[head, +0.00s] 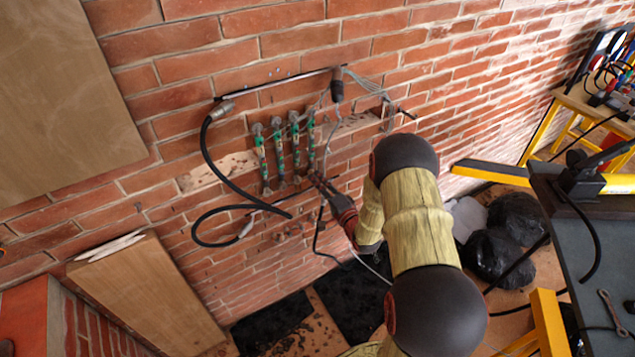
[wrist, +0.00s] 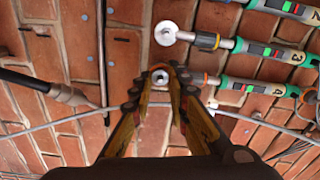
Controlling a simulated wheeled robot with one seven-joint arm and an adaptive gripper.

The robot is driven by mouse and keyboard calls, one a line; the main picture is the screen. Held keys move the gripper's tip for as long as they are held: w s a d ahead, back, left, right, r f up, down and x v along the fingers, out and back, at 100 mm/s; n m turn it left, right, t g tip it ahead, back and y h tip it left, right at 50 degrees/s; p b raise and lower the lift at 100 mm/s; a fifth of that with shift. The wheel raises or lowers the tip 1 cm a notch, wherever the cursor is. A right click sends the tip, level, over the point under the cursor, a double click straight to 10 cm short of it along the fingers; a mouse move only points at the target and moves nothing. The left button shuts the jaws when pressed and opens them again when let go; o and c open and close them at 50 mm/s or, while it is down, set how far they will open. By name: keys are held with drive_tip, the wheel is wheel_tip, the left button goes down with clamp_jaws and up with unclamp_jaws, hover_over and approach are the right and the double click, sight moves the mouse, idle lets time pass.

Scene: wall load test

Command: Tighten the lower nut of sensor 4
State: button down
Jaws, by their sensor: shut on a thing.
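Sensor 4 (head: 311,138) is the rightmost of several green and grey rod-shaped sensors on the brick wall. In the wrist view, sensor 4 (wrist: 255,85) bears the number 4, and its lower end runs left to my gripper. The lower nut (wrist: 160,77) is a small bright metal piece with a dark centre, between my fingertips. My gripper (wrist: 160,82) is shut on this nut, its orange and black fingers on either side. In the head view my gripper (head: 318,180) is at the sensor's lower end and hides the nut.
Sensor 3 (wrist: 275,50) lies close beside sensor 4; its round lower end (wrist: 167,33) is bare. A black cable (head: 205,165) loops at left, and thin grey cables cross near my gripper. A workbench (head: 590,240) and black bags (head: 500,240) are at right.

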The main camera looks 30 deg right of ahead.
drive_tip(key=shift+s+f, duration=0.15)
drive_tip(key=shift+f, duration=0.1)
drive_tip(key=c, duration=2.1)
unclamp_jaws()
drive_tip(key=shift+d, duration=0.1)
drive_tip(key=o, duration=0.4)
drive_tip(key=shift+r, duration=0.15)
drive_tip(key=s, duration=1.1)
drive_tip(key=shift+s+d, duration=0.2)
drive_tip(key=shift+s, duration=0.2)
